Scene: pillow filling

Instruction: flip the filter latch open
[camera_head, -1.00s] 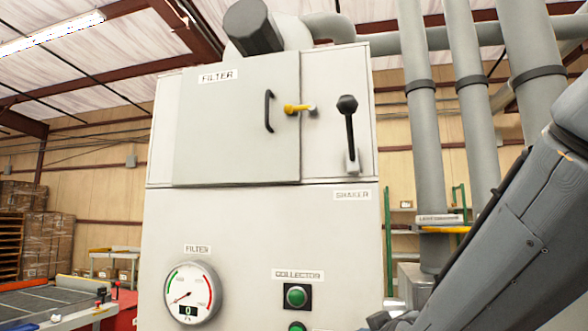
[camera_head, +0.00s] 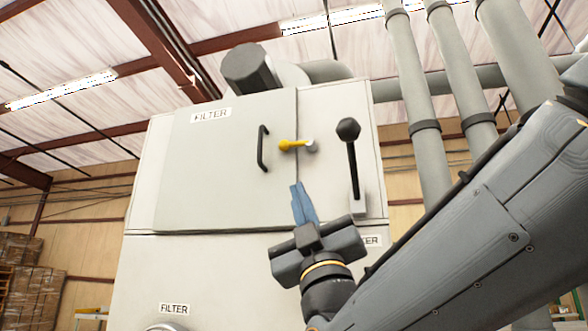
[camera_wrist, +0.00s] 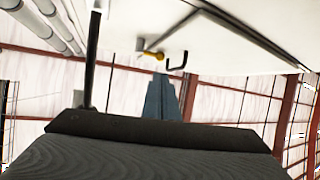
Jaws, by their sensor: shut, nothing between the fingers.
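The yellow filter latch (camera_head: 291,145) lies across the right edge of the filter door (camera_head: 210,170), roughly horizontal, with its grey pivot on the right. It also shows in the wrist view (camera_wrist: 153,55), just beyond my fingertips. My gripper (camera_head: 298,186) is shut and empty, its blue fingers pointing up, a little below the latch in the head view. In the wrist view my fingers (camera_wrist: 162,78) stand together close to the latch; I cannot tell if they touch it. A black door handle (camera_head: 263,148) is left of the latch.
The black shaker lever (camera_head: 352,160) stands upright right of the latch, close to my gripper. Grey pipes (camera_head: 425,130) rise at the right. A dark cylinder (camera_head: 252,68) sits on top of the cabinet. The cabinet front left of my gripper is clear.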

